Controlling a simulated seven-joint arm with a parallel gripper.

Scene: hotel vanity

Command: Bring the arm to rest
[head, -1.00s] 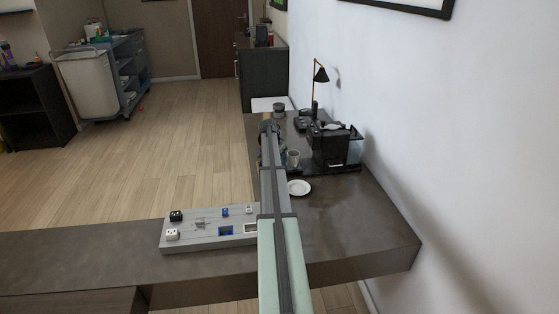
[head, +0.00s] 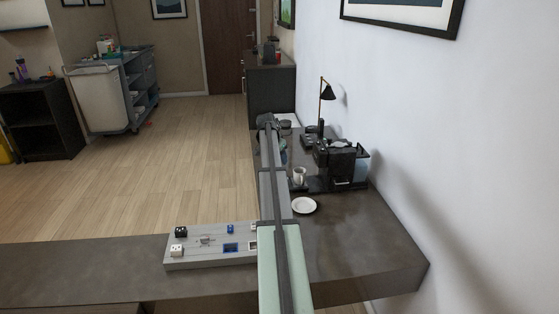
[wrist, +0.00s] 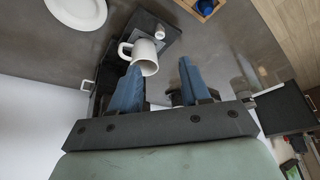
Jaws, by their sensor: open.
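My gripper (wrist: 160,75) is open in the wrist view, its two blue fingers apart. Nothing is held between them. A white mug (wrist: 146,57) shows beyond the fingers, its image overlapping the left finger; I cannot tell the gap in depth. The mug (head: 299,176) also stands on the counter in the head view. My arm reaches out over the counter in the head view, from the bottom centre toward the far end. It hides part of the counter, and the fingers cannot be made out clearly there.
A white plate (head: 304,205), a black coffee machine (head: 342,163) and a lamp (head: 327,92) stand right of my arm. A grey board (head: 205,261) with small switches and blocks lies to the left. The wall (head: 440,130) bounds the right side.

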